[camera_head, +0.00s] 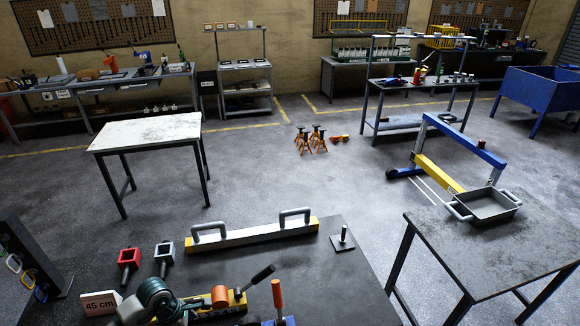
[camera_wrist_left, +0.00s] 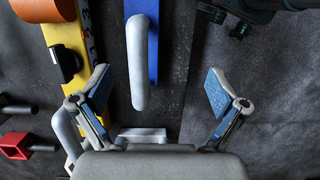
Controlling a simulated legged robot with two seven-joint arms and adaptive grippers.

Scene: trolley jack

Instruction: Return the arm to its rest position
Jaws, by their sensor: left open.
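My left gripper (camera_wrist_left: 157,78) is open in the left wrist view, its two fingers spread wide. A grey handle (camera_wrist_left: 138,70) on a blue bar (camera_wrist_left: 153,40) shows between the fingers, nearer the left one, and nothing is visibly gripped. A yellow bar with a number scale (camera_wrist_left: 70,45) and a black knob lies to the left. In the head view, rounded dark-green and grey parts (camera_head: 158,297) at the bottom edge may be my left arm; its fingers cannot be made out there. My right gripper is in neither view.
The near table (camera_head: 335,275) holds a long bar with two grey handles (camera_head: 250,236), red (camera_head: 129,257) and grey (camera_head: 165,252) sockets, a small post (camera_head: 342,236), a "45 cm" sign (camera_head: 100,304) and an orange-topped yellow tool (camera_head: 221,297). A grey tray (camera_head: 487,206) stands on the right table.

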